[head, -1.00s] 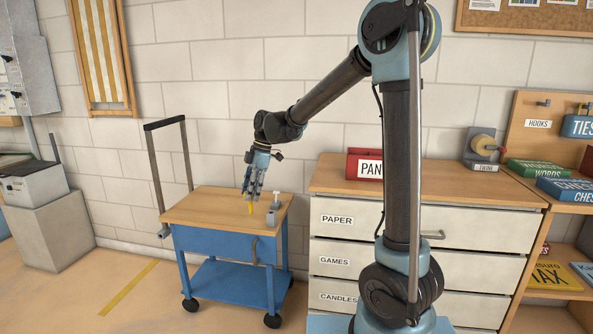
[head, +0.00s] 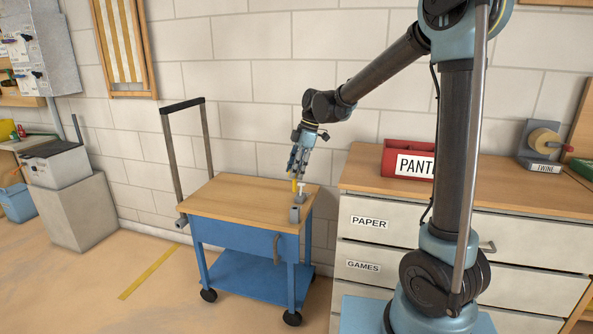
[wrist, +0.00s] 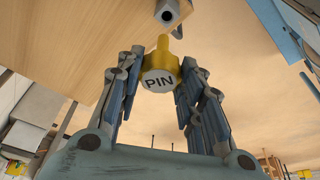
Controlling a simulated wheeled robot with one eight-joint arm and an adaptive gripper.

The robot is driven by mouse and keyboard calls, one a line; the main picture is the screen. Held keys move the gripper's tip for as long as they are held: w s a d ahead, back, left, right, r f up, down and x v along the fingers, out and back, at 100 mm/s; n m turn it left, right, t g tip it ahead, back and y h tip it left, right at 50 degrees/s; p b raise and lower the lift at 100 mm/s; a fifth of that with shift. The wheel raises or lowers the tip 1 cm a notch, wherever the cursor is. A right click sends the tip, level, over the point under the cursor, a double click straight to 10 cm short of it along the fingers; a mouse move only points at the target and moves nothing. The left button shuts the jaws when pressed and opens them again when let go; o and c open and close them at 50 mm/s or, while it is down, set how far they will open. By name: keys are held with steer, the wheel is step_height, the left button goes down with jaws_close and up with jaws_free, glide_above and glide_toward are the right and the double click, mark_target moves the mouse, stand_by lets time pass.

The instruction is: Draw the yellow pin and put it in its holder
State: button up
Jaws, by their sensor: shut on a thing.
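A grey block (head: 296,214) with a white-topped piece (head: 301,189) stands at the cart's right front edge, close to the pin. The contact there is unclear.
The blue cart (head: 245,243) has a wooden top (head: 235,197), clear on its left, and a tall handle (head: 168,145). A drawer cabinet (head: 460,240) stands to the right, bearing a red PANTRY-like box (head: 396,157) and a twine spool (head: 543,143).

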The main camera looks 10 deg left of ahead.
steer(key=shift+d, duration=0.1)
steer(key=shift+f, duration=2.9)
steer(key=shift+f, duration=3.5)
steer(key=o, duration=1.3)
steer(key=shift+c, duration=0.2)
steer(key=shift+r, duration=0.1)
steer(key=v, duration=1.1)
steer(key=shift+d+r, duration=0.2)
steer(key=shift+r, duration=0.15)
steer(key=shift+w, duration=0.1)
